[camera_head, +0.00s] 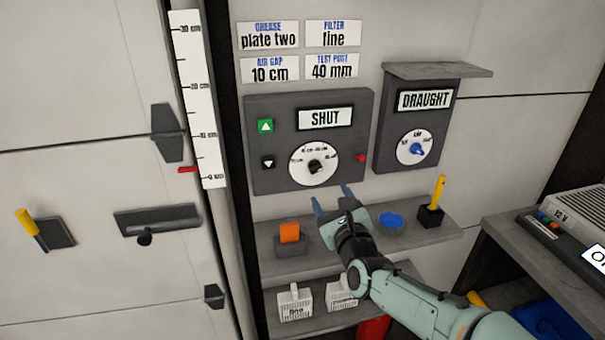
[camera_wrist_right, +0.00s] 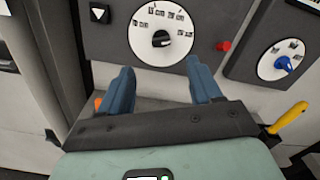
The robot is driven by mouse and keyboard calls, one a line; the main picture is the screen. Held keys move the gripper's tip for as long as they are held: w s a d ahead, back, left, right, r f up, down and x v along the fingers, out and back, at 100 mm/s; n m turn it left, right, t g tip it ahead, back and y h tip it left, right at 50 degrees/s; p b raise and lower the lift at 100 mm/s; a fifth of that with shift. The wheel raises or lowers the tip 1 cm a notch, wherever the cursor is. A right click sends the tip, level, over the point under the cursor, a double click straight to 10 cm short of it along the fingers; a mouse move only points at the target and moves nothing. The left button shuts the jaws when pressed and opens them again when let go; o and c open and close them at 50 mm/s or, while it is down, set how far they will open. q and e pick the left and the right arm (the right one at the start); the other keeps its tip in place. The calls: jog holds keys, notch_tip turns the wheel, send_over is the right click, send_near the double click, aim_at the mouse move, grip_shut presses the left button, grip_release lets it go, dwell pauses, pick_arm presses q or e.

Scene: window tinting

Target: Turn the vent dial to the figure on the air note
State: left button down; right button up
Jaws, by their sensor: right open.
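The air note (camera_head: 270,69) is a white card on the wall reading "AIR GAP 10 cm". The vent dial (camera_head: 300,172) is a white disc with cm marks and a black knob, low on a dark grey panel with a "SHUT" display (camera_head: 325,117). The dial also shows at the top of the right wrist view (camera_wrist_right: 148,52). My right gripper (camera_head: 333,196) is open and empty. Its blue fingers (camera_wrist_right: 159,70) point at the panel just below the dial, apart from the knob. My left gripper is not in view.
A "DRAUGHT" box (camera_head: 433,140) with a blue-knobbed dial hangs to the right. Up and down buttons (camera_head: 265,126) and a red knob (camera_head: 361,158) flank the vent dial. The shelf (camera_head: 270,238) below holds an orange block (camera_head: 289,232) and a yellow-handled tool (camera_head: 438,190).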

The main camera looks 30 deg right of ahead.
aim_at(317, 169)
jog(key=p+x, duration=0.3)
jog(key=x, duration=0.8)
jog(key=shift+w+d, duration=0.1)
jog(key=shift+w, duration=0.1)
jog(key=shift+w+d, duration=0.15)
jog(key=shift+w, duration=0.55)
jog(key=c, duration=1)
